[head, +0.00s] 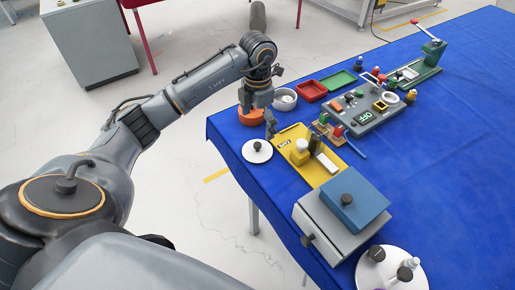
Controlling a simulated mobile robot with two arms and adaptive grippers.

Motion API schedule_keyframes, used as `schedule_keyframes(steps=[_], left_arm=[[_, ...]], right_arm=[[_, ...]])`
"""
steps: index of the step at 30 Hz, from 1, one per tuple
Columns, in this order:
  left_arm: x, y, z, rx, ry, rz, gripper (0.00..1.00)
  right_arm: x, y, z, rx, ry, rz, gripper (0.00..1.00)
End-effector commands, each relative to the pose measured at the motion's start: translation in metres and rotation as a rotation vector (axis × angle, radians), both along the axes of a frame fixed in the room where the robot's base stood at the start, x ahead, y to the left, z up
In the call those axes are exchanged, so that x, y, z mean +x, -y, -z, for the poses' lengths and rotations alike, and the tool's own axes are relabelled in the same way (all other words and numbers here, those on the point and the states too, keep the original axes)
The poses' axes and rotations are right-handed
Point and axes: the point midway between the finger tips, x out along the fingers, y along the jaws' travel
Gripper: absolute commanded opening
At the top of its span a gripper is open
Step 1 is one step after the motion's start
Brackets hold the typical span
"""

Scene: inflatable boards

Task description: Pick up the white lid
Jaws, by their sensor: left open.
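The white lid (257,151) is a round disc with a dark knob in its middle. It lies flat on the blue-covered table near its left edge. My left gripper (268,122) is open, pointing down just behind the lid, close to the knob in the picture. Whether its fingers touch anything is too small to tell. An orange bowl (247,118) sits directly behind the lid, partly hidden by the gripper. My right gripper is out of view.
A white bowl (284,100) stands behind the gripper. A yellow board (322,174) with blocks lies right of the lid. A grey box with a blue top (355,196) and a white disc with knobs (398,258) are nearer. The table's right side (455,160) is clear.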

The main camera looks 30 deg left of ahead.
Motion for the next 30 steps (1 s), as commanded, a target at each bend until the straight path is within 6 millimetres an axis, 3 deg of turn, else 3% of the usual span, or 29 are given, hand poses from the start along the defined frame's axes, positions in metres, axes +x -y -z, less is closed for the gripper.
schedule_keyframes(steps=[4, 14, 21, 30], left_arm=[[-0.001, 0.001, 0.026, -0.002, -0.003, 0.001, 1.0], [-0.001, 0.001, 0.054, -0.004, -0.003, 0.002, 1.0], [0.0, 0.0, 0.088, -0.004, 0.0, 0.001, 1.0], [0.0, 0.0, 0.094, -0.002, 0.003, 0.002, 1.0]], right_arm=[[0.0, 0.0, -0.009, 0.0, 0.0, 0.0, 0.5], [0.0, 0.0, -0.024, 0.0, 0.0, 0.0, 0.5], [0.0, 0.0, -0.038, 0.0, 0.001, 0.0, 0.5], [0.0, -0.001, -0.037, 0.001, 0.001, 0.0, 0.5]])
